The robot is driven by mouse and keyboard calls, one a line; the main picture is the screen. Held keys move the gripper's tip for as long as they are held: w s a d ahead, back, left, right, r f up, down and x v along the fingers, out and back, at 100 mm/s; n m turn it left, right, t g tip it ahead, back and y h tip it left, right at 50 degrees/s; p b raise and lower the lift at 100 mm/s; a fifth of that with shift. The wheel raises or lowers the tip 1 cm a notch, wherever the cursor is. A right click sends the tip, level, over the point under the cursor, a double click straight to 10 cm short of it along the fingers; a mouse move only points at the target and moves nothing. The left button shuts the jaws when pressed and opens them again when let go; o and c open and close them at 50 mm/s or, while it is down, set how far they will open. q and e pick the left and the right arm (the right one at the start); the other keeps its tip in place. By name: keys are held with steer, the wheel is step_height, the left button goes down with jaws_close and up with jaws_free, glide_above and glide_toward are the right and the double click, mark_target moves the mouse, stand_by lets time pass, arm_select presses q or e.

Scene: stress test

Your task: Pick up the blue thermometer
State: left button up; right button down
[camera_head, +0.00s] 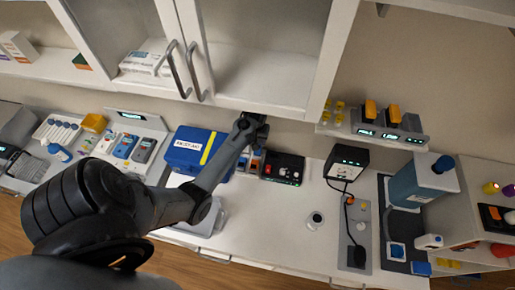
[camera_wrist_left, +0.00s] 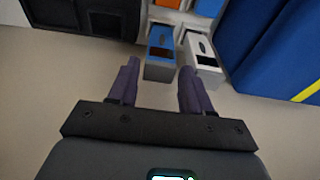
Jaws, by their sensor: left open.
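The blue thermometer (camera_wrist_left: 161,50), a small blue unit with a dark screen, shows in the left wrist view near top centre. A similar grey-white unit (camera_wrist_left: 204,52) stands close on its right. My left gripper (camera_wrist_left: 159,68) is open, with its two purplish fingertips apart on either side of the blue unit in the picture. I cannot tell whether they touch it. In the head view my left gripper (camera_head: 254,120) is above the small blue and orange units (camera_head: 256,159) at the back of the counter, which my arm partly hides. My right gripper is not in view.
A blue case (camera_head: 197,150) with a yellow stripe stands left of the units, and a black box (camera_head: 284,168) with knobs stands right. Cabinet doors (camera_head: 260,50) hang above the counter. Bare counter (camera_head: 270,215) lies in front. A black-screened device (camera_head: 346,163) stands farther right.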

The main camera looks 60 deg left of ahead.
arm_select(q)
steer(key=shift+w+a+f, duration=0.1)
steer(key=shift+w+f, duration=0.05)
steer(key=shift+f, duration=1.1)
steer(key=shift+w+a+f, duration=0.1)
steer(key=shift+f, duration=1.15)
steer(key=c, duration=0.7)
steer(key=shift+c, duration=0.2)
steer(key=shift+r+p, duration=0.15)
steer(key=shift+p, duration=0.3)
